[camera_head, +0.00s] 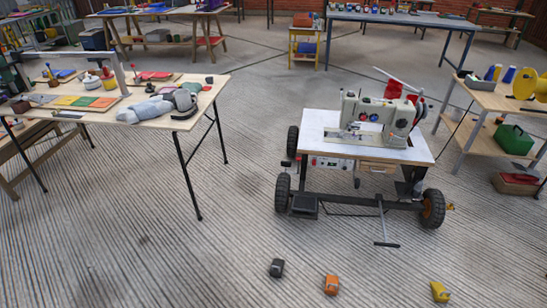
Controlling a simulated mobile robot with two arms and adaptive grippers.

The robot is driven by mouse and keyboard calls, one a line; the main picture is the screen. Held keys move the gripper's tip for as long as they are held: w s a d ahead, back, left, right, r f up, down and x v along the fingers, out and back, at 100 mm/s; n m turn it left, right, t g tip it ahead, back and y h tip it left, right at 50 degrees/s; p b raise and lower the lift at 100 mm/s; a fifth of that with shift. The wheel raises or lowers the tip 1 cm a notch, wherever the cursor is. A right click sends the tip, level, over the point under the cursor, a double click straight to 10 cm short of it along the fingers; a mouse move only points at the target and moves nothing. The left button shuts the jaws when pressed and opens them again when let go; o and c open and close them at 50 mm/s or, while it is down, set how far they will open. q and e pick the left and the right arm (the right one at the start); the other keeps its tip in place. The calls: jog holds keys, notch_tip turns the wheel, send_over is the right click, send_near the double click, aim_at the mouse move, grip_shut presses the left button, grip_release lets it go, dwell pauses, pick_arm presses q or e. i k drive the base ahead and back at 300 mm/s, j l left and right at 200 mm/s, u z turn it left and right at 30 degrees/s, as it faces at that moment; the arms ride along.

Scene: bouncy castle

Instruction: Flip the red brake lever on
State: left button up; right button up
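A pale sewing machine (376,116) stands on a white-topped wheeled cart (330,123) right of the middle. I cannot clearly make out a red brake lever. A small red part (393,89) shows behind the machine's top, and small red spots (314,162) show on a panel under the cart's top; I cannot tell whether either is the lever. Neither of my grippers is in view.
Small black (277,267), orange (331,284) and yellow (439,291) objects lie on the floor in front of the cart. A cluttered wooden table (165,118) stands at left, shelves (490,98) at right. The ribbed floor (130,220) between is mostly clear.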

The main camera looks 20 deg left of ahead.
aim_at(285, 163)
jog(key=i+j, duration=0.15)
jog(key=j, duration=0.35)
jog(key=i+j+z, duration=0.1)
jog(key=j, duration=0.45)
jog(key=i+j+z, duration=0.1)
jog(key=j, duration=0.4)
jog(key=i+j, duration=0.1)
jog(key=j, duration=0.45)
jog(key=i+j+z, duration=0.1)
jog(key=j, duration=0.4)
jog(key=i+j, duration=0.1)
jog(key=i, duration=0.4)
jog(key=i+j, duration=0.1)
jog(key=i, duration=0.4)
